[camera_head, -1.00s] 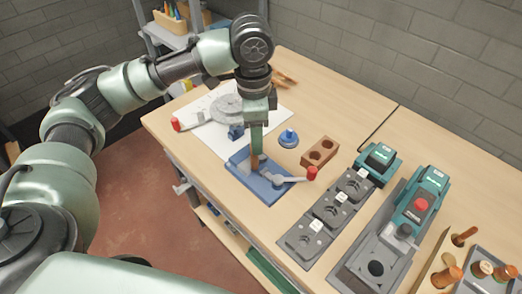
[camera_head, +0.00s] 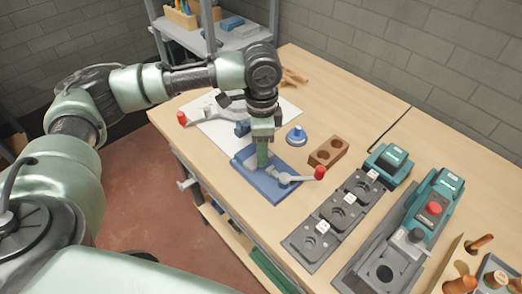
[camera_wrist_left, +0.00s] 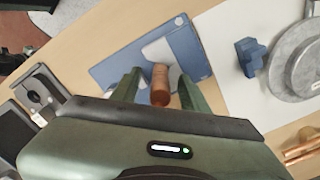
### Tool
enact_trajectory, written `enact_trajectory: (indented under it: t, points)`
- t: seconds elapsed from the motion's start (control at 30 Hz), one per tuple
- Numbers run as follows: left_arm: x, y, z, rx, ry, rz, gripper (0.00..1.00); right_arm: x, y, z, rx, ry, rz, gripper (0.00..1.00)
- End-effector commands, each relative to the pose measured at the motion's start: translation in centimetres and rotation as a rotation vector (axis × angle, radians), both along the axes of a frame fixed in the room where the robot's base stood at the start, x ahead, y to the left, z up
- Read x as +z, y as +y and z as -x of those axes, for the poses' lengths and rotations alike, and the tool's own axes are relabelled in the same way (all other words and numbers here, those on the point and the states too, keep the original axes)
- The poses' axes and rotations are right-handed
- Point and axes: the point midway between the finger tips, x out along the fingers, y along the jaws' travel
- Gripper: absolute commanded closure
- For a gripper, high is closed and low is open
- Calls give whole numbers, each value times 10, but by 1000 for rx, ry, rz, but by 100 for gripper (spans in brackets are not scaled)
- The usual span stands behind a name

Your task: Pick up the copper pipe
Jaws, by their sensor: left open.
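A short copper pipe (camera_wrist_left: 160,88) stands in the blue clamp fixture (camera_wrist_left: 112,68) in the left wrist view. My left gripper (camera_wrist_left: 157,90) is open, with one green finger on each side of the pipe. I cannot tell whether either finger touches it. In the head view my left gripper (camera_head: 262,164) points down over the blue fixture (camera_head: 270,190), and its fingers hide the pipe. The fixture's lever ends in a red knob (camera_head: 319,173). My right gripper is not in view.
A brown block with holes (camera_head: 327,152) and a blue round piece (camera_head: 296,136) stand close by. Dark plates (camera_head: 312,244) and teal machines (camera_head: 432,205) fill the right side. A grey bending tool (camera_head: 205,112) lies behind on a white sheet. More copper pieces (camera_head: 295,76) lie at the back.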

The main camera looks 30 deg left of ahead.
Motion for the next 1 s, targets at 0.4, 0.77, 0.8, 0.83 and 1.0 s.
enact_trajectory:
  t: [0.4,0.77,0.8,0.83,1.0]
  points:
    - [1,0,0,0,0,0,100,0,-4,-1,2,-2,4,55]
    - [9,0,-1,0,-1,0,100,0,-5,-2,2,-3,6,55]
    - [13,0,-1,0,-2,1,100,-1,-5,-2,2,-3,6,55]
    - [17,0,-1,0,-2,1,100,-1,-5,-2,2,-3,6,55]
    - [48,-1,-2,0,-6,2,100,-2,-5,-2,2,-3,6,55]
